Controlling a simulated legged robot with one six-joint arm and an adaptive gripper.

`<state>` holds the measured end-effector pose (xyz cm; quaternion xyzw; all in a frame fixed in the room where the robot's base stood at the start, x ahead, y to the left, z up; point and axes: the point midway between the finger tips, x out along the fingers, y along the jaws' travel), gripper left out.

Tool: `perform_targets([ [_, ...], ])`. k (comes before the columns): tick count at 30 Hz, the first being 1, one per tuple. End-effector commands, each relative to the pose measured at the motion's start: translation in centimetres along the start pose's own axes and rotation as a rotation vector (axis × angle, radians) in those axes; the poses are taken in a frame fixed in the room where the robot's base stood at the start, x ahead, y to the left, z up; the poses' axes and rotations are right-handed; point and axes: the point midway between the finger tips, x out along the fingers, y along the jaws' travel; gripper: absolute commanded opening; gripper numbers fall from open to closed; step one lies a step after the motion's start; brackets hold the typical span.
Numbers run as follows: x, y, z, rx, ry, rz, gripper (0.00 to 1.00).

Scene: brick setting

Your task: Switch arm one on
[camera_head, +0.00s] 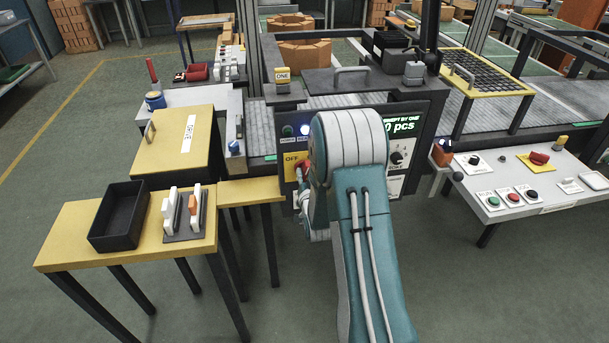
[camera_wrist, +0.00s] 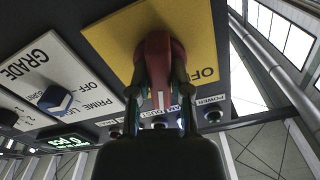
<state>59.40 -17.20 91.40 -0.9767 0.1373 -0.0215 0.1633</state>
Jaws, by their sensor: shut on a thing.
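The sign "ONE" (camera_head: 282,75) stands above a dark control panel (camera_head: 408,112). On the panel's left is a yellow plate (camera_head: 290,160) marked "OFF", with a red handle (camera_head: 304,168) partly hidden by my arm. In the wrist view the red handle (camera_wrist: 158,60) stands out from the yellow plate (camera_wrist: 112,42). My gripper (camera_wrist: 160,95) is shut on the red handle, a finger on each side. In the head view my gripper is mostly hidden behind my arm. A "POWER" lamp (camera_wrist: 214,116) looks dark green; the lamp beside it (camera_head: 304,130) glows bluish white.
A blue selector knob (camera_wrist: 55,99) on the "GRADE" plate and a black dial (camera_head: 397,158) share the panel. A yellow table (camera_head: 70,240) with a black bin (camera_head: 120,215) stands at left. A button desk (camera_head: 520,205) stands at right. The front floor is clear.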

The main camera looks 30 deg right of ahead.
Motion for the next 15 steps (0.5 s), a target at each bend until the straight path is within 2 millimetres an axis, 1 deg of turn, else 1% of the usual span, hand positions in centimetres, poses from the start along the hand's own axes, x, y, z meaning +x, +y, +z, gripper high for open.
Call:
perform_targets([
  [1, 0.18, -0.17, -0.25, 0.04, 0.007, -0.005, 0.0],
  [6, 0.19, -0.14, -0.28, 0.187, 0.007, -0.005, 0.0],
  [15, 0.2, -0.07, -0.31, 0.376, 0.008, -0.005, 0.0],
])
